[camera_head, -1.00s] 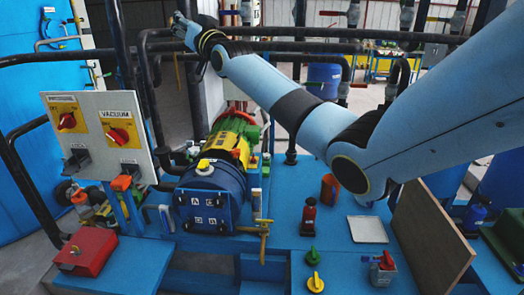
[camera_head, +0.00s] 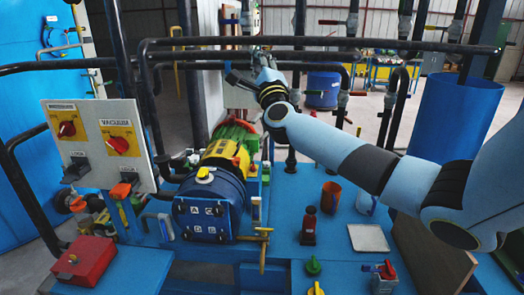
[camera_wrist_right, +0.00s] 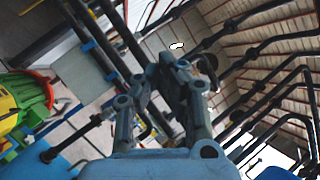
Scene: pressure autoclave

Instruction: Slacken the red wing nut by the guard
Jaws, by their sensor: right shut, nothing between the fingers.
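A red wing nut (camera_head: 388,271) sits on a small grey block (camera_head: 382,285) at the lower right of the head view. The brown upright board (camera_head: 432,258) just right of it seems to be the guard; my right arm hides its upper part. My right gripper (camera_head: 262,62) is far from the nut, raised at the back near the dark pipes. It also shows in the right wrist view (camera_wrist_right: 176,68), with its fingers together and nothing between them. The nut is not visible in the wrist view. My left gripper is not in view.
A green knob (camera_head: 313,266) and a yellow knob (camera_head: 316,289) stand left of the nut. A blue motor (camera_head: 209,203) and dark pipes (camera_head: 330,41) are obstacles.

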